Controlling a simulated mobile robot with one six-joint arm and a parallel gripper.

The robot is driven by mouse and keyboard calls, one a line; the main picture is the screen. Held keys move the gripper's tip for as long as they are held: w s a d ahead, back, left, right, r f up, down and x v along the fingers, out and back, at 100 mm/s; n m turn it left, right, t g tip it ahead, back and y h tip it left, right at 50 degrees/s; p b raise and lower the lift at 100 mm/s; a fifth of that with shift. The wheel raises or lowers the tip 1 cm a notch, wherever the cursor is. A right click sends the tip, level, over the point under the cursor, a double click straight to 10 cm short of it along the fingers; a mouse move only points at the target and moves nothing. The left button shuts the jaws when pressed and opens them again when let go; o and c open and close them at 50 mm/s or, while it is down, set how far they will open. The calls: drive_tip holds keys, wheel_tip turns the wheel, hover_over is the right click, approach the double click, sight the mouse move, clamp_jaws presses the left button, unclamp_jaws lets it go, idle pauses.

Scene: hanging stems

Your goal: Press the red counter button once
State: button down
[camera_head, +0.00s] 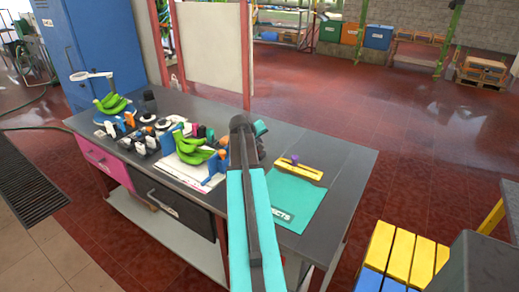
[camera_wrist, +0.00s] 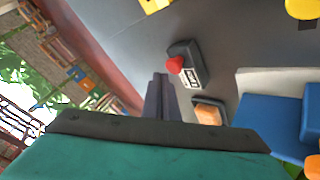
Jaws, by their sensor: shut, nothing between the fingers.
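The red button (camera_wrist: 175,65) sits on one side of a small dark counter box (camera_wrist: 183,50) with a pale label or display, seen in the wrist view on the grey bench top. My gripper (camera_wrist: 160,77) is shut and empty, its fingertips just below and left of the red button in the picture. A gap shows between the fingertips and the button in this view; their height above the bench is hard to tell. In the head view my arm covers the middle of the bench, and I cannot make out the counter there.
An orange-topped block (camera_wrist: 208,113) lies close to the fingers. The bench's right end is clear.

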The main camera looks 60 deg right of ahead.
drive_tip(key=shift+f, duration=0.15)
drive_tip(key=shift+f+b, duration=0.3)
drive_tip(key=shift+b, duration=0.05)
drive_tip(key=shift+f+b, duration=0.35)
drive_tip(key=shift+f, duration=0.2)
idle(1.5)
drive_tip(key=shift+r, duration=0.1)
drive_tip(key=shift+r+p, duration=0.55)
drive_tip(key=shift+r, duration=0.35)
drive_tip(key=shift+r+p, duration=1.3)
drive_tip(key=shift+r, duration=1.2)
